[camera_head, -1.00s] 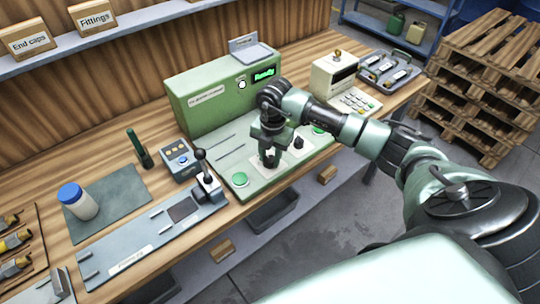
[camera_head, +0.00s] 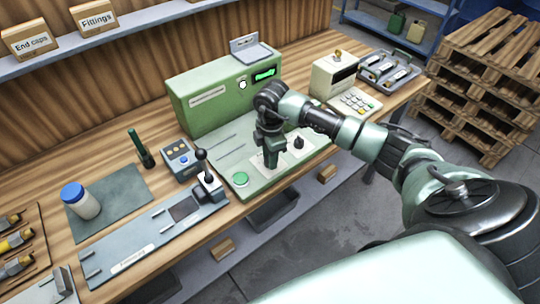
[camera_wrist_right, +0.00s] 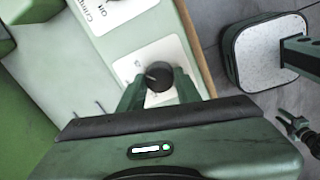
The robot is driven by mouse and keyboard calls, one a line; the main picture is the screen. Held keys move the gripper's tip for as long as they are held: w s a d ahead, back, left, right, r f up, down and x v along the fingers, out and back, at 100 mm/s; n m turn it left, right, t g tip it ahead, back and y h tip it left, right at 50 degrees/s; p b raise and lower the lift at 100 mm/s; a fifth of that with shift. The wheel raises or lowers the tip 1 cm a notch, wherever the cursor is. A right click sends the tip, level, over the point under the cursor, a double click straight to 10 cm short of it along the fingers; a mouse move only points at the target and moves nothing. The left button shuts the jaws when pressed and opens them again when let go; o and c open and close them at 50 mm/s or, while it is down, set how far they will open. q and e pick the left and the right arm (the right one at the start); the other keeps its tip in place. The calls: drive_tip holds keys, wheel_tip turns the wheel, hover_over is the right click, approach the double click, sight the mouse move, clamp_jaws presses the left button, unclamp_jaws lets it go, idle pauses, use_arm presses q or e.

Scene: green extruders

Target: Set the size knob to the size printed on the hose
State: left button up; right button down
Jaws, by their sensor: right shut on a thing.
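The green machine (camera_head: 207,95) stands on the wooden bench with a lit green display (camera_head: 264,73). Its pale green front plate bears a round green button (camera_head: 240,179) and black knobs on white labels. My right gripper (camera_head: 271,158) points down over the plate. In the right wrist view, its fingers (camera_wrist_right: 160,92) are shut on a black knob (camera_wrist_right: 158,74) with a pale pointer mark. The label (camera_wrist_right: 125,68) around this knob is partly hidden, so its sizes cannot be read. Another black knob (camera_head: 298,143) is to the right. No printed hose size is readable.
A lever fixture (camera_head: 150,238) and a small control box (camera_head: 181,157) are left of the machine. A blue-lidded jar (camera_head: 85,205) stands on a grey mat. A keypad device (camera_head: 335,75) and a tray (camera_head: 390,70) are at the right.

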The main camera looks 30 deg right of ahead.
drive_tip(key=shift+w+r, duration=0.1)
idle(0.4)
drive_tip(key=c, duration=1)
unclamp_jaws()
drive_tip(key=r, duration=0.2)
drive_tip(key=r+b, duration=0.1)
drive_tip(key=r, duration=0.2)
drive_tip(key=r+b, duration=0.1)
drive_tip(key=r, duration=0.1)
drive_tip(key=shift+s+r, duration=0.25)
drive_tip(key=shift+r, duration=0.15)
